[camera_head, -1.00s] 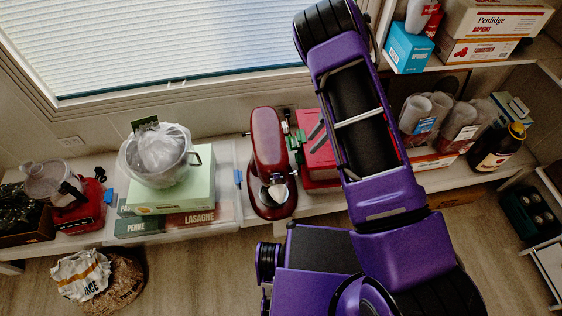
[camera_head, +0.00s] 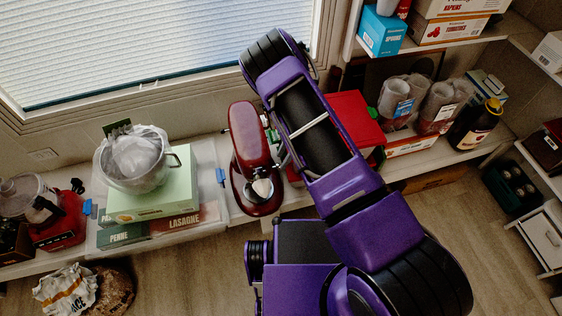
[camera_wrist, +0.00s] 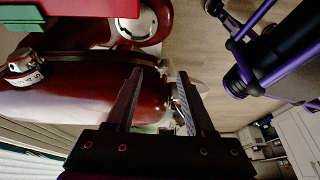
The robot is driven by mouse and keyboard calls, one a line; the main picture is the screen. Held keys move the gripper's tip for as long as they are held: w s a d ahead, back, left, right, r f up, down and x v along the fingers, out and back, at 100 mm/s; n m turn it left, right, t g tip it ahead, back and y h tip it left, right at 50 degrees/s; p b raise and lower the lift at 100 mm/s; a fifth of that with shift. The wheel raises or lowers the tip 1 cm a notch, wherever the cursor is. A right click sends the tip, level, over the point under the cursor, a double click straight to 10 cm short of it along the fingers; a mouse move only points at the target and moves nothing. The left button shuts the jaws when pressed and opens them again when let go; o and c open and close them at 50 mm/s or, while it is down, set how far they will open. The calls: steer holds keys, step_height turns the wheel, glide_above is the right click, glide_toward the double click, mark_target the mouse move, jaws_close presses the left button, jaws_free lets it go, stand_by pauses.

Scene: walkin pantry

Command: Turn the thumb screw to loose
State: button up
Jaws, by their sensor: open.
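Small pale metallic parts show between and beside the fingers. I cannot make out clearly which part is the thumb screw, or whether a finger touches it. In the head view my arm reaches to the mixer's right side and hides the gripper.
A red box (camera_head: 352,118) stands right of the mixer. A metal bowl (camera_head: 137,160) in clear wrap sits on a pale green box (camera_head: 155,198) to the left. Bagged cups (camera_head: 404,96) and a dark bottle (camera_head: 475,125) stand at right. The wooden floor in front is partly clear.

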steer(key=shift+x, duration=1.1)
jaws_close()
